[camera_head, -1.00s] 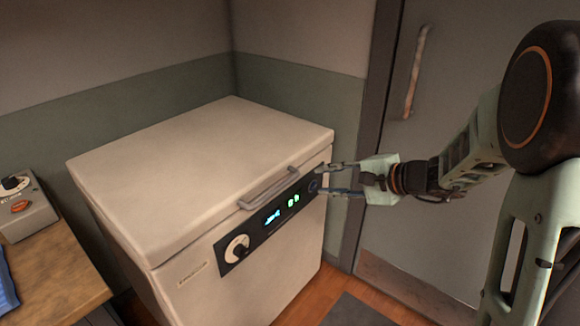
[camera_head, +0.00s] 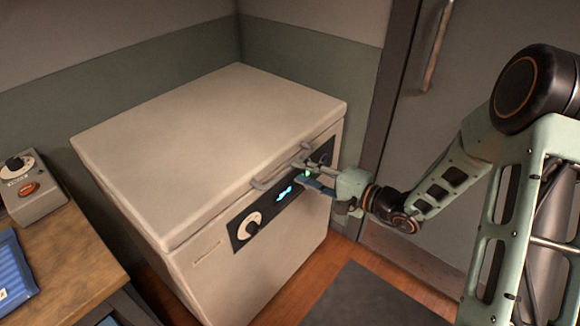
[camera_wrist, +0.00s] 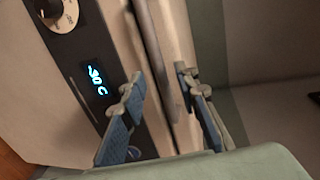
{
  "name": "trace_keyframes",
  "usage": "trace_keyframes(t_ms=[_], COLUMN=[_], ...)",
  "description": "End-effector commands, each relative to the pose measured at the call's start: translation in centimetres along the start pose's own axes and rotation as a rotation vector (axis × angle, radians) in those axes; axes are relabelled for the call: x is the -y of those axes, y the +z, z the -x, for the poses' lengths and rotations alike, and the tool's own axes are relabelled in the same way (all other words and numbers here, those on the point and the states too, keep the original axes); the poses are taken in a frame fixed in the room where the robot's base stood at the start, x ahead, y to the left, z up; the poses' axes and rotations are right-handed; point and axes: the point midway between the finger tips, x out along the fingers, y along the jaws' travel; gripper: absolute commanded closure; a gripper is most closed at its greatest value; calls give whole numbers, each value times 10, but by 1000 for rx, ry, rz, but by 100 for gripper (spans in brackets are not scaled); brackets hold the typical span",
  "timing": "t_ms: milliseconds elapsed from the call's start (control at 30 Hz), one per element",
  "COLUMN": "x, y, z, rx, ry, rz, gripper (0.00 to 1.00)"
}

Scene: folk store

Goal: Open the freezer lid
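The white chest freezer (camera_head: 205,240) stands against the corner with its lid (camera_head: 205,140) closed. A grey bar handle (camera_head: 268,178) runs along the lid's front edge, above a dark control panel with a dial and a lit display (camera_head: 286,192). My gripper (camera_head: 299,172) is at the right part of the handle, in front of the panel. In the wrist view the two blue-padded fingers (camera_wrist: 162,84) are spread apart, with the handle (camera_wrist: 158,50) running between them. I cannot tell whether either finger touches the handle.
A wooden table (camera_head: 75,260) at the left holds a grey control box (camera_head: 32,190) and a blue item (camera_head: 12,268). A grey door (camera_head: 455,70) with a long handle is at the right. A dark mat (camera_head: 360,297) lies on the floor.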

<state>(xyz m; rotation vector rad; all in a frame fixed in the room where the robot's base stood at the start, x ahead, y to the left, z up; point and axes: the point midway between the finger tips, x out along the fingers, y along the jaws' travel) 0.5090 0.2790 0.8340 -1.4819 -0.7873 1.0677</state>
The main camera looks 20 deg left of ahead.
Motion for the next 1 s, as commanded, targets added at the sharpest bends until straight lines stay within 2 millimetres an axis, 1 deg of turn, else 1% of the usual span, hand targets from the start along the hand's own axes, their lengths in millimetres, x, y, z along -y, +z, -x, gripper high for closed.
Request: trace_keyframes(t_ms=[33,100,200,300,433,667,767,933,1000], x=[0,0,0,0,0,0,0,0,0], y=[1,1,1,0,0,0,0,0,0], z=[-11,-23,-37,-46,-51,-52,-52,-52,-52], rx=[3,3,3,0,1,0,0,0,0], ry=[-2,0,0,0,0,0,0,1,1], rz=[1,0,1,0,0,0,0,0,0], gripper=[71,71,71,71,71,71,80,99,100])
